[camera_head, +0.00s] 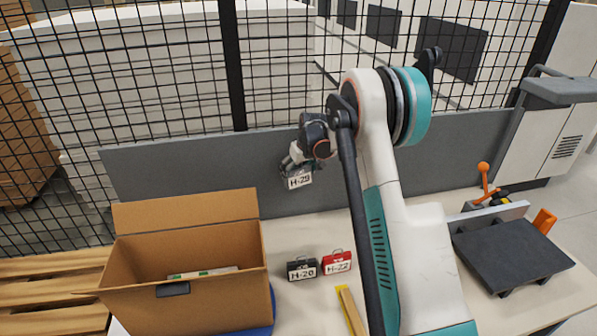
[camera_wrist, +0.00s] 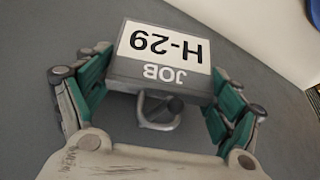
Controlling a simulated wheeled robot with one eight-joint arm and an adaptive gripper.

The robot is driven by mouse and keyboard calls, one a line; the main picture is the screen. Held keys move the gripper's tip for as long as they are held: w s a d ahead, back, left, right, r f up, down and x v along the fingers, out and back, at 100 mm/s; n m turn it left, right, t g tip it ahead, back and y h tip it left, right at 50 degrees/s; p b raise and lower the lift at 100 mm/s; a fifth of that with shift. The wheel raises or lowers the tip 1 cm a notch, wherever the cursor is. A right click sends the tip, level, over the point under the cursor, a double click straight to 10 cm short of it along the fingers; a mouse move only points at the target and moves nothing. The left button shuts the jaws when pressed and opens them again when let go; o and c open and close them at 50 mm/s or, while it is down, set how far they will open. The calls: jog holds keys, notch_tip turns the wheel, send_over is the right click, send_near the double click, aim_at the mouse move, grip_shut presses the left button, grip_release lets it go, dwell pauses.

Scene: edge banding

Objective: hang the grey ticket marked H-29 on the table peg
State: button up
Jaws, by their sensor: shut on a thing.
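The grey ticket marked H-29 (camera_head: 299,181) is held up in front of the grey panel in the head view. In the wrist view the ticket (camera_wrist: 165,52) shows its white label upside down, with the words JOB and H-29. A grey loop (camera_wrist: 158,112) sticks out from its edge toward my palm. My gripper (camera_head: 294,164) is shut on the ticket; in the wrist view its green-sided fingers (camera_wrist: 155,80) sit on both sides of it. I cannot make out the table peg in either view; my arm covers part of the table.
A black ticket H-20 (camera_head: 302,268) and a red ticket H-22 (camera_head: 337,262) stand on the table (camera_head: 300,313). An open cardboard box (camera_head: 200,300) is at left. A dark plate (camera_head: 510,254) and an orange-handled device (camera_head: 484,180) are at right. A grey panel (camera_head: 190,170) runs behind.

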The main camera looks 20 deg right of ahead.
jog(key=shift+w, duration=0.15)
jog(key=o, duration=0.7)
jog(key=shift+o, duration=0.5)
jog(key=shift+w+f, duration=0.1)
jog(key=shift+w, duration=0.1)
